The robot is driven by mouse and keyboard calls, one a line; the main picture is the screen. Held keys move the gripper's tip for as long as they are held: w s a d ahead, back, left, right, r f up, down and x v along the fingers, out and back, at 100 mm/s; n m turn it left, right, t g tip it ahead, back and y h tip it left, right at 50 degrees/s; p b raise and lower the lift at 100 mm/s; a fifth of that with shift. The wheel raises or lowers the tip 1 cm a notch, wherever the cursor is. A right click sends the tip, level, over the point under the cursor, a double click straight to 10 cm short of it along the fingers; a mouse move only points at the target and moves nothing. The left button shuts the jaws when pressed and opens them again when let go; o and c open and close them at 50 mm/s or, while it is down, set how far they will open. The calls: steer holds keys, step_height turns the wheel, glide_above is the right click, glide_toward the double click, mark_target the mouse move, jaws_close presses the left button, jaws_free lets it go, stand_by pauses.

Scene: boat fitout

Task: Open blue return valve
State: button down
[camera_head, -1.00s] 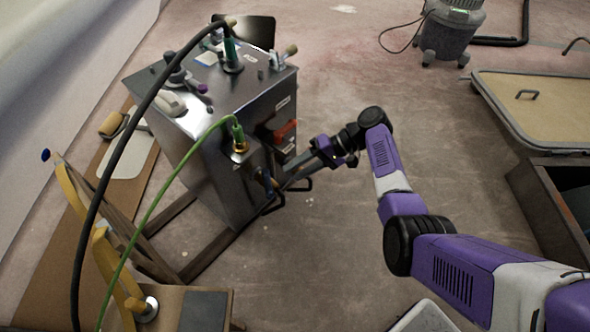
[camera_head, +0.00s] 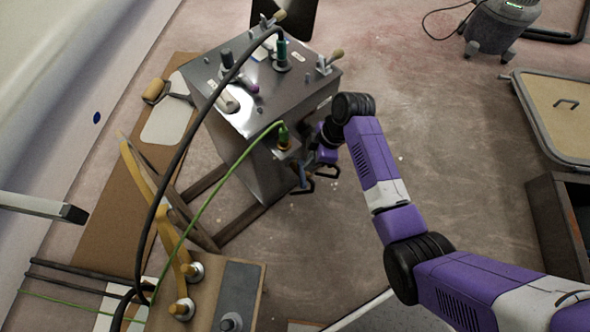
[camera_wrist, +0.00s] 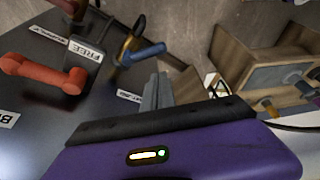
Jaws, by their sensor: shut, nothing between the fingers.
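The blue valve handle (camera_wrist: 142,54) shows in the wrist view, on a brass-coloured fitting on the side of the metal cabinet (camera_wrist: 40,125). In the head view the blue handle (camera_head: 302,176) is small, low on the cabinet's right side. My gripper (camera_wrist: 159,88) is shut and empty, its fingertips just below the blue handle in the wrist view. I cannot tell whether they touch it. A red handle (camera_wrist: 48,76) sits left of the blue one.
A green hose (camera_head: 205,197) and a black hose (camera_head: 163,180) run from the cabinet to the lower left. A wooden bench (camera_head: 255,290) with fittings stands in front. Open floor (camera_head: 440,130) lies right of the cabinet. A grey vacuum (camera_head: 502,30) stands at the back right.

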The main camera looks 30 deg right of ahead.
mark_target(305, 181)
steer(key=b+x, duration=0.3)
steer(key=x, duration=0.7)
steer(key=shift+n+b, duration=0.35)
steer(key=shift+n, duration=0.05)
steer(key=shift+s+d+n, duration=0.1)
steer(key=shift+d+n, duration=0.25)
steer(key=shift+n, duration=0.25)
steer(key=d+n, duration=0.1)
steer(key=d+n+g, duration=0.1)
steer(key=n, duration=0.1)
steer(key=shift+s+n, duration=0.3)
steer(key=shift+s, duration=0.1)
steer(key=shift+s+d, duration=0.1)
steer(key=shift+d, duration=0.65)
steer(key=shift+d, duration=0.1)
